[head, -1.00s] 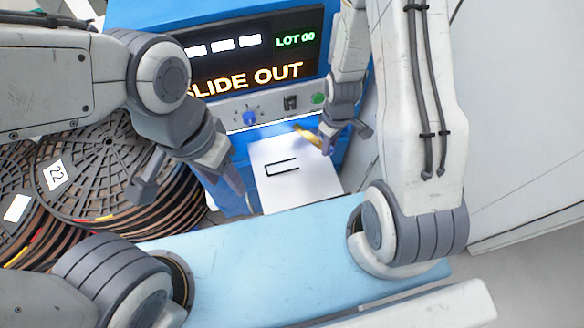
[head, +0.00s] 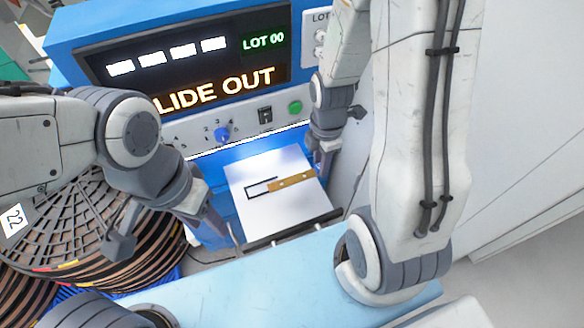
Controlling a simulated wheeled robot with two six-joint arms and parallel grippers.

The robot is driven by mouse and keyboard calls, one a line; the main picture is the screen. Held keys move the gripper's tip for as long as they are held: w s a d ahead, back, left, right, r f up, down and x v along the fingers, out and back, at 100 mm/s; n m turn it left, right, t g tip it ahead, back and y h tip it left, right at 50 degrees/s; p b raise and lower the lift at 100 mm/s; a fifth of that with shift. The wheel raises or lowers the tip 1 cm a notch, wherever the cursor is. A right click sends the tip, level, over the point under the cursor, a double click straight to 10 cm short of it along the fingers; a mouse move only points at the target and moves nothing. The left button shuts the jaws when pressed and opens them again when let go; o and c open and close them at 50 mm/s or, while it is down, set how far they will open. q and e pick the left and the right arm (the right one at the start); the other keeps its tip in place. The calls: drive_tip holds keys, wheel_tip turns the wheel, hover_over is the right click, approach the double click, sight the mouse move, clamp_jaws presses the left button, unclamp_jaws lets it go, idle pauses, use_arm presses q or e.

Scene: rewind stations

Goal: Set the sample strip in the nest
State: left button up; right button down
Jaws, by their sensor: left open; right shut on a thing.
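The sample strip (head: 291,180) is a flat gold-brown bar with small light marks. It lies along the white slide plate in the picture, its left end at the open right side of the nest (head: 250,190), a black three-sided outline. I cannot tell whether the strip touches the plate or is just above it. My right gripper (head: 317,170) is shut on the strip's right end. Its fingertips are partly hidden. My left gripper (head: 232,232) is open and empty, left of the white slide plate (head: 280,212) and apart from it.
Stacked reels (head: 70,215) stand at the left. A dark bar (head: 292,229) runs along the plate's front edge.

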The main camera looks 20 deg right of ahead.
hover_over(295, 171)
drive_tip(key=s, duration=0.2)
drive_tip(key=f, duration=0.2)
drive_tip(key=a+f, duration=0.1)
drive_tip(key=f, duration=0.1)
drive_tip(key=shift+f+b, duration=0.65)
drive_tip(key=shift+f, duration=1.7)
drive_tip(key=shift+f, duration=0.2)
drive_tip(key=c, duration=0.7)
unclamp_jaws()
drive_tip(key=shift+o, duration=0.2)
drive_tip(key=shift+r, duration=0.2)
